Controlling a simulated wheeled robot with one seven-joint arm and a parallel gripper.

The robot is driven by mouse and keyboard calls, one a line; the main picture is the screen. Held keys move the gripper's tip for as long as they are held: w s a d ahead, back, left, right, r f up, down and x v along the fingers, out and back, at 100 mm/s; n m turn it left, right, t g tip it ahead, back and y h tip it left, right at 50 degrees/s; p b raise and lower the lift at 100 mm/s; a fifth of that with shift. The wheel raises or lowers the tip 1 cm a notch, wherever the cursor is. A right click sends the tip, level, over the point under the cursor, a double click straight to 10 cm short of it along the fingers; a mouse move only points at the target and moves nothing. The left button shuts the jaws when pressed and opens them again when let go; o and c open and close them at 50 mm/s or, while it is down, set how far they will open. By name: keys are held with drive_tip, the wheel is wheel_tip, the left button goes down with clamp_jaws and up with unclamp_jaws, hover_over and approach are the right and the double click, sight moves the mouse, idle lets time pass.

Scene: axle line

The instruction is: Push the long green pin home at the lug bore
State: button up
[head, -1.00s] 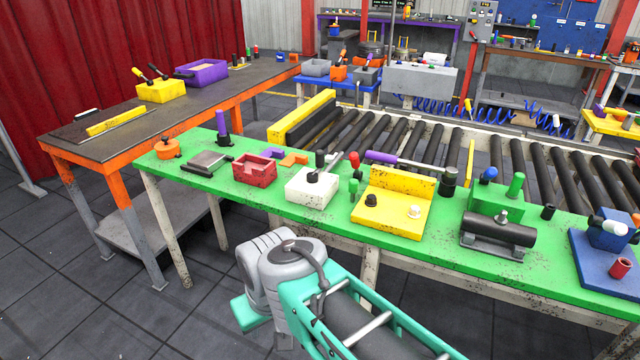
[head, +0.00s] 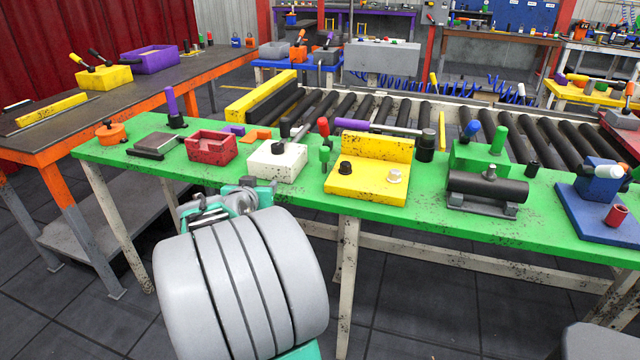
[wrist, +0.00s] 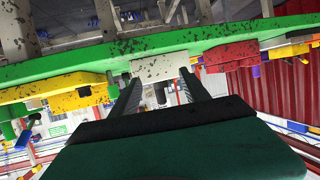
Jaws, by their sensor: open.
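A green pin (head: 498,140) stands upright in the green block (head: 468,160) toward the right of the green bench. A shorter green pin (head: 324,157) stands beside the white block. I cannot tell how deep either pin sits, and I cannot make out the lug bore for certain. My gripper (head: 240,190) is low at the bench's front edge, near the white block, well left of the green block. That view looks inverted and shows the bench edge.
The green bench (head: 290,193) also carries a red box (head: 210,148), a white block (head: 277,163), a yellow bracket (head: 368,180) and a blue fixture (head: 600,205). A black cylinder (head: 487,188) lies before the green block. Rollers (head: 385,110) run behind.

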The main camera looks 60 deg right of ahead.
sight(323, 157)
drive_tip(key=s+d+m+g+h, duration=0.1)
drive_tip(key=s+d, duration=0.2)
drive_tip(key=d, duration=0.1)
drive_tip(key=s+d+m+h+b, duration=0.1)
drive_tip(key=s+d+h, duration=0.1)
drive_tip(key=s+d, duration=0.1)
drive_tip(key=s+d+g+h+b, duration=0.1)
drive_tip(key=s+d, duration=0.2)
drive_tip(key=d, duration=0.2)
drive_tip(key=shift+s+f+m+g+h, duration=0.15)
drive_tip(key=shift+f+m+g+h, duration=0.15)
drive_tip(key=shift+m+h, duration=0.1)
drive_tip(key=d, duration=0.5)
drive_tip(key=w+d, duration=0.1)
drive_tip(key=d, duration=0.1)
drive_tip(key=shift+w+d+r, duration=0.1)
drive_tip(key=shift+d+r, duration=0.25)
drive_tip(key=shift+r, duration=0.05)
clamp_jaws()
